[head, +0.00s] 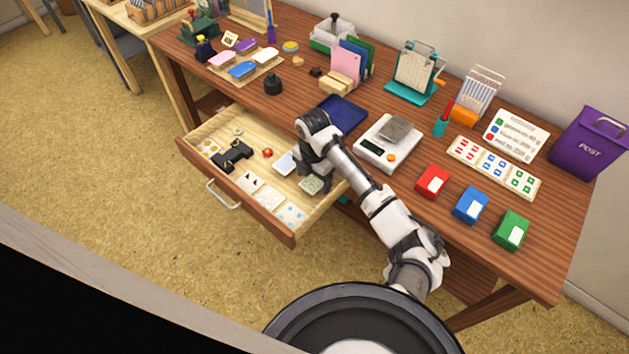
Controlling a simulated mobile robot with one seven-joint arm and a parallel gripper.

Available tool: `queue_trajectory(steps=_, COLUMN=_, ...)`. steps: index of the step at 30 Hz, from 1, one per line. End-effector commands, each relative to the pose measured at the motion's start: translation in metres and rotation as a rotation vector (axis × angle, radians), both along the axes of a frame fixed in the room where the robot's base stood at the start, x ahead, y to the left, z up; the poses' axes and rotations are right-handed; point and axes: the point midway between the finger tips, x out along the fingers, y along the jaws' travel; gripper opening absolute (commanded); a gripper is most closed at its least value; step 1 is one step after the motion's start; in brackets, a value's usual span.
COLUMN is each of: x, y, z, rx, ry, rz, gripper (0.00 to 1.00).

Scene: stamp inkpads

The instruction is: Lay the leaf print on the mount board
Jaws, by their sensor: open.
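A small square card with a green pattern (311,186), which looks like the leaf print, lies in the right part of the open drawer. My gripper (314,177) is open and points down into the drawer at this card. Its fingers are dark and small here, and I cannot tell whether they touch the card. A flat dark blue board (346,110), perhaps the mount board, lies on the desk behind my arm. My arm hides part of its near side.
The open drawer (272,229) also holds pale cards (270,197), a black object (233,156) and a small red item (267,153). A white scale (376,151) stands right of the blue board. Red (433,181), blue (471,205) and green (511,230) boxes line the desk's front right.

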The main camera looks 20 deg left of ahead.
Motion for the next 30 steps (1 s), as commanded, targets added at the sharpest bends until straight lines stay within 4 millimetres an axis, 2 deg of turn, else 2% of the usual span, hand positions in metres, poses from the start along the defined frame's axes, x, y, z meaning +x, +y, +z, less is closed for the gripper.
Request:
queue_trajectory(steps=5, x=0.0001, y=0.0, z=0.0001, rx=0.0, ry=0.0, rz=0.0, gripper=0.78)
queue_trajectory(steps=16, x=0.0002, y=-0.0002, z=0.0002, rx=0.0, ry=0.0, rz=0.0, gripper=0.31)
queue_trajectory(steps=19, x=0.0002, y=-0.0002, z=0.0002, rx=0.0, ry=0.0, rz=0.0, gripper=0.3)
queue_trajectory(steps=20, x=0.0002, y=-0.0002, z=0.0002, rx=0.0, ry=0.0, rz=0.0, gripper=0.27)
queue_trajectory(steps=30, x=0.0007, y=-0.0001, z=0.0084, rx=-0.001, ry=-0.002, rz=0.0, gripper=0.27)
